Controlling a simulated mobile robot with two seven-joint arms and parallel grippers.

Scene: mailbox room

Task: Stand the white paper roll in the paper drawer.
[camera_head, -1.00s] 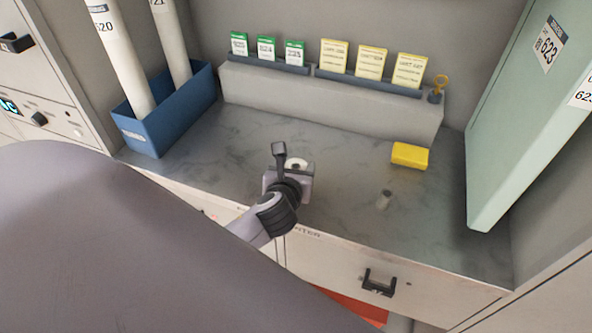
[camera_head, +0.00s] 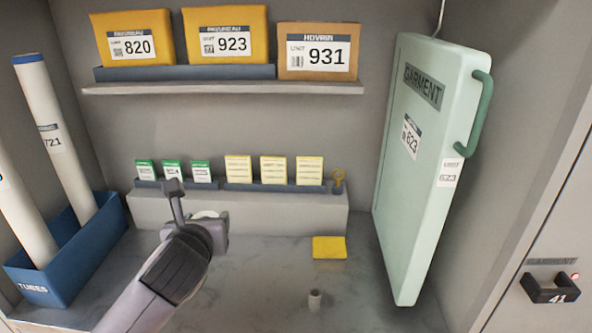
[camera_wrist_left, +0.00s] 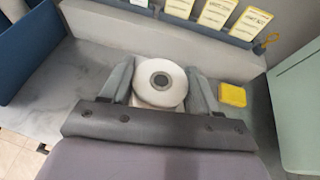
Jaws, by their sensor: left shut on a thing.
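The white paper roll (camera_wrist_left: 161,84) is held between the two fingers of my left gripper (camera_wrist_left: 160,88) in the left wrist view, its round end with a dark core hole facing the camera. The paper drawer is not in either view now. My right gripper is not in view.
A blue tube bin (camera_head: 70,250) stands at the left. A parcel shelf (camera_head: 230,89) is above.

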